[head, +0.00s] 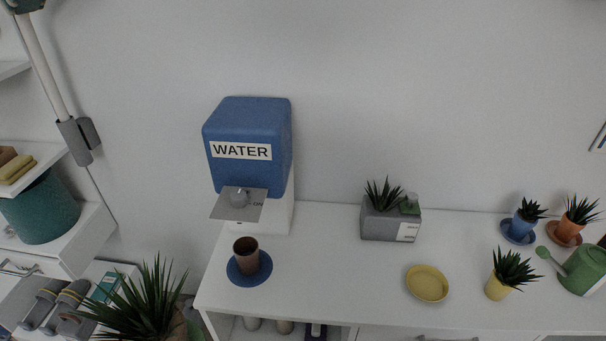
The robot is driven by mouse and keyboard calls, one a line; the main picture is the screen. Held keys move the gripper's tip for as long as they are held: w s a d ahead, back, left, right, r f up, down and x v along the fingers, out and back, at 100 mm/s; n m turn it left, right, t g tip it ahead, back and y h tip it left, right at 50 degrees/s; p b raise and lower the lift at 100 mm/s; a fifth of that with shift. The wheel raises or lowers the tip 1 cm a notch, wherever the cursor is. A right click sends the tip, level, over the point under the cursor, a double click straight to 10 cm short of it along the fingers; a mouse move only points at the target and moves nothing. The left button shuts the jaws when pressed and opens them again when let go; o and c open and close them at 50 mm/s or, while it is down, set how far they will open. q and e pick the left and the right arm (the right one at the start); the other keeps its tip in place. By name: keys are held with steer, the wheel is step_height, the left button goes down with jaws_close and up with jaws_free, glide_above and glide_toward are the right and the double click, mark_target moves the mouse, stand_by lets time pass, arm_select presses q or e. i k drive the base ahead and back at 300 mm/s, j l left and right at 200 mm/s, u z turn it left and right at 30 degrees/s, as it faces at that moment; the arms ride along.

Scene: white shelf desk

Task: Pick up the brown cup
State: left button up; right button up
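The brown cup (246,255) stands upright on a round blue coaster (262,276) near the left end of the white desk (330,282). It is just in front of the blue water dispenser (246,125) and its grey tap plate (225,209). The cup's open top faces up and nothing touches its sides. Neither my left nor my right gripper shows in the head view.
A grey planter (378,228) stands at the back middle. A yellow saucer (427,283), yellow potted plant (497,289) and green watering can (583,271) are to the right. A spiky plant (150,308) rises at front left. Desk space right of the cup is clear.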

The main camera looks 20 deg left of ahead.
mark_target(245, 249)
steer(key=u, duration=1.05)
steer(key=z, duration=1.45)
steer(key=u, duration=1.45)
steer(key=i+j+z, duration=0.15)
steer(key=j, duration=0.3)
steer(key=k, duration=0.05)
